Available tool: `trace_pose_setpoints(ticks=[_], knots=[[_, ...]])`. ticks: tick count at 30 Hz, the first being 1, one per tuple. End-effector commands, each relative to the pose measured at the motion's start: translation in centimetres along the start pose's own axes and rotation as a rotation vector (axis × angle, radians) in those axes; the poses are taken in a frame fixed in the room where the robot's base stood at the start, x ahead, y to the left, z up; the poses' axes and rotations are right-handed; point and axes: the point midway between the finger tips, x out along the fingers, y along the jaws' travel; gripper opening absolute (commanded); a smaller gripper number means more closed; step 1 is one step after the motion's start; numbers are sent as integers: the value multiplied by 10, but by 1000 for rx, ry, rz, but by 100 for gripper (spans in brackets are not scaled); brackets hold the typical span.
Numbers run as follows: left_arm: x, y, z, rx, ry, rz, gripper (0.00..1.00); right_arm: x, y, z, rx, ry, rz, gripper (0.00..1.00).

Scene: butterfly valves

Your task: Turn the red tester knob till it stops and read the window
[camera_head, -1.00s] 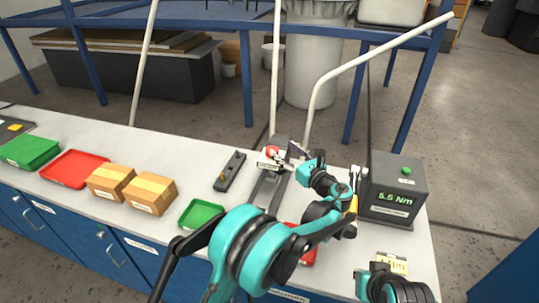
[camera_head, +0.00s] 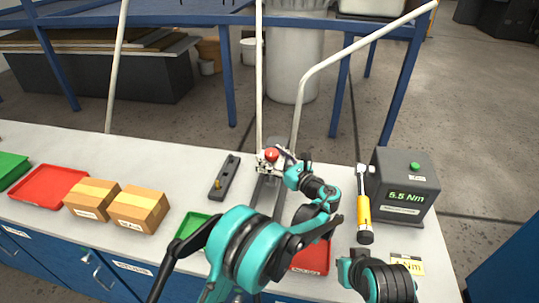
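A red round knob (camera_head: 271,154) sits on a small pale fixture at the back middle of the bench. My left gripper (camera_head: 286,161) is just to its right, its tips close to the knob and fixture. Whether they touch the knob, and whether they are open or shut, is too small to tell. A dark grey tester box (camera_head: 421,170) stands at the right with a green button on top. Its lit window (camera_head: 406,196) reads 5.5 Nm in green. My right arm shows at the bottom right; its gripper is not visible.
A yellow-handled wrench (camera_head: 363,211) lies left of the tester box, and a yellow card (camera_head: 407,263) lies in front. A black holder (camera_head: 226,177), green tray (camera_head: 192,227), cardboard boxes (camera_head: 138,208) and a red tray (camera_head: 46,187) lie leftward. White rails rise behind the bench.

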Motion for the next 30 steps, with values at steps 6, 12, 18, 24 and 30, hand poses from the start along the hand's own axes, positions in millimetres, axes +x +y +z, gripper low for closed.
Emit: trace_pose_setpoints(ticks=[6,12,18,24,30], knots=[[0,0,0,0,0,0,10,0,0,0,0,0,0,0],[1,0,0,0,0,-5,10,0,0,0,0,0,0,0],[1,1,0,0,0,-58,10,2,0,1,0,0,0,0],[2,2,0,1,0,-183,10,5,0,3,0,0,0,0],[2,3,0,1,-1,-361,10,8,0,6,0,0,0,0]])
